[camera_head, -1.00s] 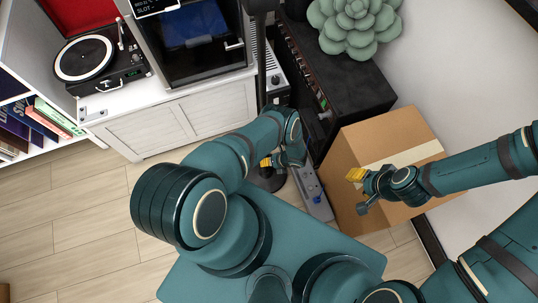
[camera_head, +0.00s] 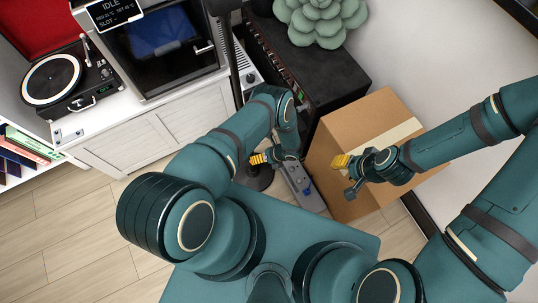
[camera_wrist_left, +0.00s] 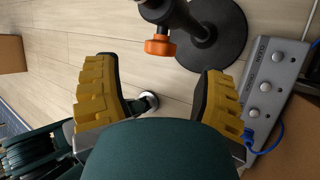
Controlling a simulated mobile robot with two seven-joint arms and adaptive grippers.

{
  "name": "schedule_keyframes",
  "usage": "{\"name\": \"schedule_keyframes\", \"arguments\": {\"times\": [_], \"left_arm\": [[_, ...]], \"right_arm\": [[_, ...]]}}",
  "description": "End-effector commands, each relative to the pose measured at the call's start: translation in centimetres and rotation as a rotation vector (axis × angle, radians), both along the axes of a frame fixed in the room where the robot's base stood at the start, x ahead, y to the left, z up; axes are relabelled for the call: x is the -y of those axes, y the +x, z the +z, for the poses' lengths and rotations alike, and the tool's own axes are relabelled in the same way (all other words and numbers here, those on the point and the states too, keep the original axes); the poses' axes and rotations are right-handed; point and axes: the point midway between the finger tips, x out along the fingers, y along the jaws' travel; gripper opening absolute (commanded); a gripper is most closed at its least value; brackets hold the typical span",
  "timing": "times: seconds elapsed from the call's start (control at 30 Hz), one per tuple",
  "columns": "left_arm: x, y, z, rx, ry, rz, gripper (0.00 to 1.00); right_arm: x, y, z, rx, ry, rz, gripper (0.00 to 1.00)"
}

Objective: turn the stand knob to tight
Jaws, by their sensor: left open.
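The stand has a black pole (camera_head: 235,62) and a round black base (camera_head: 262,179) on the floor. In the left wrist view its orange knob (camera_wrist_left: 160,47) sticks out from the dark post (camera_wrist_left: 178,16), with the base (camera_wrist_left: 228,30) behind. My left gripper (camera_wrist_left: 158,70) is open and empty; the knob appears between and just beyond its yellow fingertips, with no contact seen. In the head view my left gripper (camera_head: 259,159) is beside the stand, and I cannot make out the knob. My right gripper (camera_head: 343,161) is in front of the cardboard box; its opening is unclear.
A grey pedal unit (camera_head: 304,190) with a blue cable (camera_wrist_left: 268,147) lies beside the base. A cardboard box (camera_head: 385,110), a black amplifier (camera_head: 335,75) and a white cabinet (camera_head: 150,130) stand around the stand. Wooden floor (camera_head: 75,235) is open at the left.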

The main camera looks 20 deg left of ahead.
Motion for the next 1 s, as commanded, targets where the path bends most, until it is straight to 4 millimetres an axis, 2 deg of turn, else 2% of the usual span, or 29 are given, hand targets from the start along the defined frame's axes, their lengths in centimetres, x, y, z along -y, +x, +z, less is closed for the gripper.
{"name": "schedule_keyframes", "arguments": {"times": [0.1,0.33,0.83,1.0], "left_arm": [[1.4,0.4,2.0,0.001,0.0,-0.002,0.71],[3.1,0.6,4.2,0.0,0.001,0.001,0.71],[3.5,0.5,4.8,0.007,0.001,-0.001,0.71],[3.7,0.2,5.5,0.102,-0.006,-0.015,0.71]], "right_arm": [[0.0,0.0,0.0,0.0,0.0,0.0,0.47],[0.0,0.0,0.0,0.0,0.0,0.0,0.47],[0.0,0.0,0.1,-0.001,0.0,0.0,0.47],[0.0,-0.2,1.2,-0.005,0.001,0.001,0.47]]}}
